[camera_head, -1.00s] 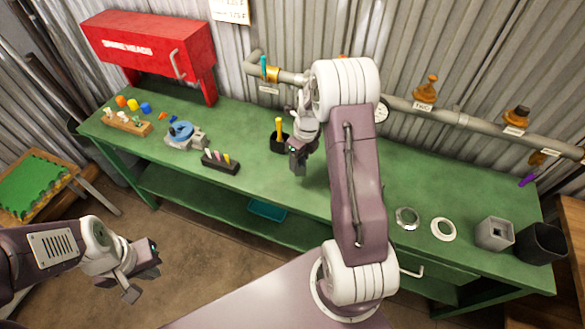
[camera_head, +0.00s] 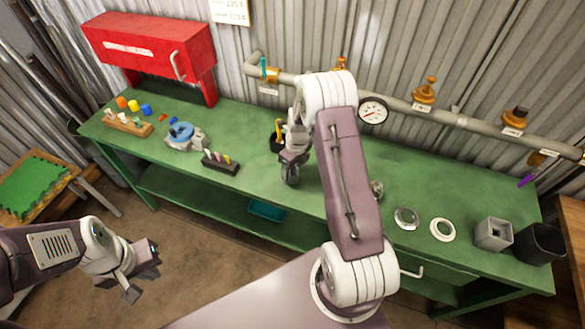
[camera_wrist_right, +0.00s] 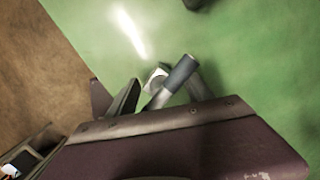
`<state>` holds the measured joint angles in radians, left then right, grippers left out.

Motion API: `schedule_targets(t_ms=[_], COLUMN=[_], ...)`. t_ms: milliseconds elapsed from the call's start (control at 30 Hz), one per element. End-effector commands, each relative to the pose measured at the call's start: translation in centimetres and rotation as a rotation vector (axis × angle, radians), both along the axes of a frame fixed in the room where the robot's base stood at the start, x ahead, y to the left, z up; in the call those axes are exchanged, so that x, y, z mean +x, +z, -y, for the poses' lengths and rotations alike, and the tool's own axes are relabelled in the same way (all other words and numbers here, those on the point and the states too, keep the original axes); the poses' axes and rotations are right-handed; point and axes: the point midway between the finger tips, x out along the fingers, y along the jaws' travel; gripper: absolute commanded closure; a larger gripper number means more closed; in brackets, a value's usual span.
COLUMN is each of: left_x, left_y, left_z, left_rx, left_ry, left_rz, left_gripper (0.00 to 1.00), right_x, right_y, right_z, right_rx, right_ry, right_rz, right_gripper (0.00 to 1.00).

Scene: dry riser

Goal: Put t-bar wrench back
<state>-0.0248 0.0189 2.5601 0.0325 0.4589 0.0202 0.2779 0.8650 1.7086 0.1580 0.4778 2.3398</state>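My right gripper (camera_head: 290,178) is low over the green workbench, just in front of the black holder (camera_head: 275,144) with a yellow-handled tool (camera_head: 279,128). In the right wrist view, a grey cylindrical bar (camera_wrist_right: 181,73) and a pale square metal end (camera_wrist_right: 155,77) show between my right fingers (camera_wrist_right: 163,88); they look like parts of the t-bar wrench. I cannot tell whether the fingers press on it. In the head view the wrench is not distinguishable behind the gripper. My left gripper (camera_head: 143,278) is open and empty, away from the bench in front.
The green workbench (camera_head: 250,190) has a red cabinet (camera_head: 150,45) at left and a black tool block (camera_head: 220,163) left of my right gripper. Metal rings (camera_head: 443,230), a grey square block (camera_head: 494,233) and a black cup (camera_head: 541,243) stand at right. A pipe with a gauge (camera_head: 373,110) runs behind.

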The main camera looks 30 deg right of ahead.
Motion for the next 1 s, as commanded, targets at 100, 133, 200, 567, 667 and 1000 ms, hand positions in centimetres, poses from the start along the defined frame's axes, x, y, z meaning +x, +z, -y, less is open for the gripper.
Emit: schedule_targets(t_ms=[100,133,200,567,667,1000], left_x=[0.0,0.0,0.0,0.0,0.0,0.0], left_y=[0.0,0.0,0.0,0.2,0.3,0.4], left_z=[0.0,0.0,0.0,0.0,0.0,0.0], left_rx=[0.0,0.0,0.0,0.0,0.0,0.0], left_ry=[0.0,0.0,0.0,0.0,0.0,0.0], left_rz=[0.0,0.0,0.0,0.0,0.0,0.0], left_gripper=[1.0,1.0,1.0,1.0,1.0,1.0], right_x=[0.0,0.0,0.0,-0.2,-0.4,-1.2], right_y=[0.0,0.0,0.0,3.4,5.6,11.6], right_z=[0.0,0.0,0.0,0.2,0.3,0.5], right_rx=[0.0,0.0,0.0,-0.001,-0.001,0.0], right_ry=[0.0,0.0,0.0,-0.001,-0.001,0.0], right_rz=[0.0,0.0,0.0,0.005,0.005,0.002], right_gripper=[0.29,0.29,0.29,0.29,0.29,0.29])
